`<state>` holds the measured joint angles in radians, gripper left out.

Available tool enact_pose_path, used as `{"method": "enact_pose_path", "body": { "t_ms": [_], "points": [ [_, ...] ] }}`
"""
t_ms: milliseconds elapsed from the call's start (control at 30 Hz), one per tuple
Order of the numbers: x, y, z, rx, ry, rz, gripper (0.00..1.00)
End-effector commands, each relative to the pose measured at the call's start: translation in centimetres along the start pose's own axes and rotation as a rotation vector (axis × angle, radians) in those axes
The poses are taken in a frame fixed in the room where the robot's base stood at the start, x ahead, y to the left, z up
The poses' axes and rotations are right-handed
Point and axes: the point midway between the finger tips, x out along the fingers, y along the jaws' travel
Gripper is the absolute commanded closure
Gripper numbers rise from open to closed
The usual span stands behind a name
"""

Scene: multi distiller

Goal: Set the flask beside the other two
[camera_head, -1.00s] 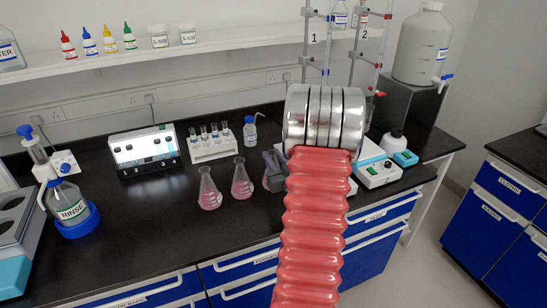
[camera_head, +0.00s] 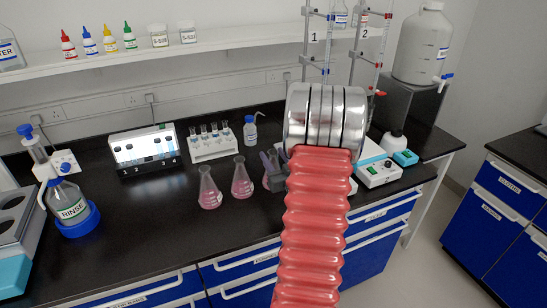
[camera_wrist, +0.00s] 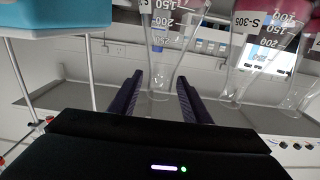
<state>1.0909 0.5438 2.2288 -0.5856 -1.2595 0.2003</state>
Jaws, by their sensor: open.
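Two conical flasks with pink liquid stand side by side on the black bench, a left flask (camera_head: 208,191) and a middle flask (camera_head: 241,181). A third flask (camera_head: 267,183) stands just right of them, mostly hidden behind my gripper (camera_head: 275,163). In the wrist view, which looks upside down, my gripper (camera_wrist: 157,90) has its two dark fingers apart. The third flask (camera_wrist: 164,60) shows between and beyond them, with clearance on both sides. The two pink flasks show at the right of the wrist view, the nearer one labelled S-305 (camera_wrist: 258,45).
A rack of small bottles (camera_head: 212,146), a wash bottle (camera_head: 250,131) and a lit box (camera_head: 145,150) stand behind the flasks. Stirrer plates (camera_head: 378,172) and clamp stands are at right. The bench left of the flasks is clear up to the rinse bottle (camera_head: 70,208).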

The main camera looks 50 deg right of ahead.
Motion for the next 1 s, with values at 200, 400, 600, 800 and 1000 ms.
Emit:
{"method": "enact_pose_path", "body": {
  "t_ms": [200,400,600,800,1000],
  "points": [
    [-2.9,0.1,0.0,0.001,-0.001,0.003,0.56],
    [-6.4,0.1,0.0,0.000,-0.002,0.003,0.56],
    [-9.7,0.1,0.0,0.001,0.000,0.004,0.56],
    [-11.4,0.0,0.0,0.000,-0.001,0.001,0.56],
    [-11.7,-0.1,0.0,0.000,0.000,-0.001,0.56]
  ]
}}
